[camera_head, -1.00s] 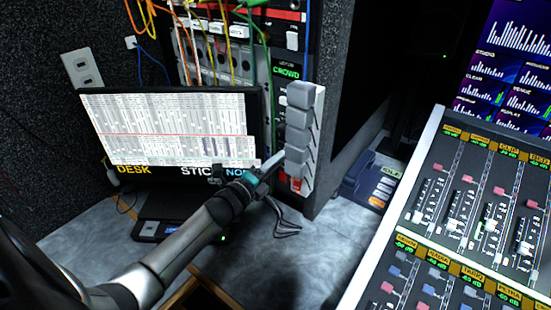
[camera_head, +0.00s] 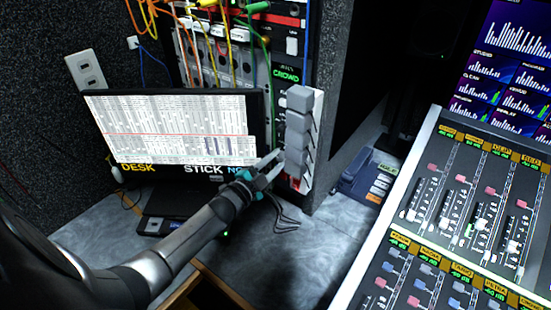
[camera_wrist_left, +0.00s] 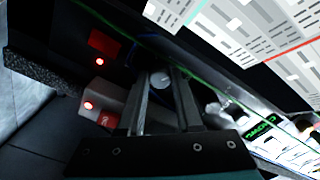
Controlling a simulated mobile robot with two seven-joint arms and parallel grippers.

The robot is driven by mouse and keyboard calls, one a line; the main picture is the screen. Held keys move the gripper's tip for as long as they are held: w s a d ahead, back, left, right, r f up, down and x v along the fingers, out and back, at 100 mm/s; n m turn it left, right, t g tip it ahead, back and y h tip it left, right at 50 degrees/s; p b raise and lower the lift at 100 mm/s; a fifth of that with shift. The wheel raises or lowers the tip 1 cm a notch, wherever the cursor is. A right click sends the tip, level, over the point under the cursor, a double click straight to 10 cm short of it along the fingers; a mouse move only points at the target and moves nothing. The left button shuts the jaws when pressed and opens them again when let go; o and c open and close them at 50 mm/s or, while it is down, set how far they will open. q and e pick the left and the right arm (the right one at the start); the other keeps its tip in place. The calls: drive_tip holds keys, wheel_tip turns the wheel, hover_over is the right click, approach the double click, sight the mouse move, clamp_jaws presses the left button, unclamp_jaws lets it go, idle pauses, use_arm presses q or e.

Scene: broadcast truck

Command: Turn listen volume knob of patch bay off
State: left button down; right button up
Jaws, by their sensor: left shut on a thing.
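The patch bay (camera_head: 215,72) is the dark rack panel behind the monitor, with coloured cables plugged in. My left gripper (camera_head: 277,163) is at the rack's lower right, beside a column of grey blocks. In the left wrist view, a small round grey knob (camera_wrist_left: 160,78) shows between the fingertips of my left gripper (camera_wrist_left: 160,72). The fingers are shut on this knob. Its pointer mark is too small to read. The knob is hidden in the head view. My right gripper is in neither view.
A monitor (camera_head: 180,125) stands just left of my left gripper. The grey block column (camera_head: 299,125) is close on its right. Loose black cables (camera_head: 285,215) lie on the desk below. A mixing console (camera_head: 450,220) fills the right side.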

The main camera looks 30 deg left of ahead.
use_arm(q)
drive_tip(key=n+p, duration=0.1)
drive_tip(key=n, duration=1.1)
drive_tip(key=shift+d+n, duration=0.1)
drive_tip(key=shift+n, duration=0.3)
drive_tip(key=n, duration=0.6)
drive_tip(key=n+b, duration=0.1)
drive_tip(key=n, duration=0.5)
drive_tip(key=shift+n+b, duration=0.35)
drive_tip(key=shift+n, duration=0.05)
drive_tip(key=c, duration=0.6)
unclamp_jaws()
drive_tip(key=shift+s, duration=0.1)
